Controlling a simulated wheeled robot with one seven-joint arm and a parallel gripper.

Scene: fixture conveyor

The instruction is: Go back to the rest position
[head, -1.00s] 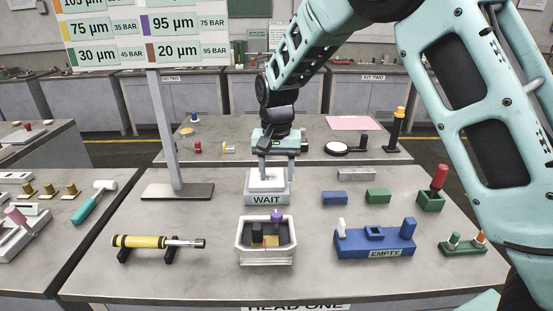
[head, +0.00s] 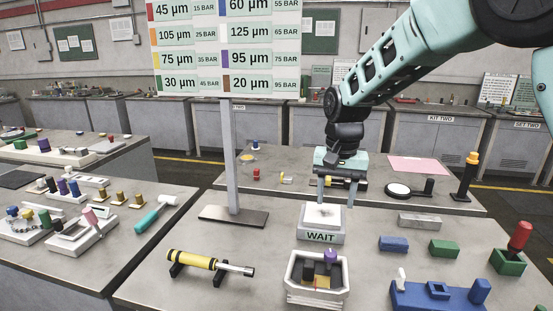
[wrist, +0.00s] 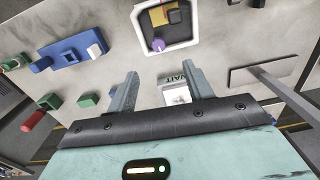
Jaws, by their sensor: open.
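My gripper (head: 335,196) is open, fingers pointing down, at the white-topped stand labelled WAIT (head: 320,237). The fingers look empty. In the wrist view my gripper (wrist: 167,85) has its two fingers well apart. The WAIT stand (wrist: 175,88) shows between them, with a pale top. Whether the fingers touch the stand I cannot tell.
A white bin (head: 317,293) holding dark, yellow and purple parts stands in front of the stand. A yellow cylinder tool (head: 195,260) lies on black rests at left. A sign post (head: 231,160) rises left of my arm. Blue (head: 393,244) and green (head: 444,249) blocks are at right.

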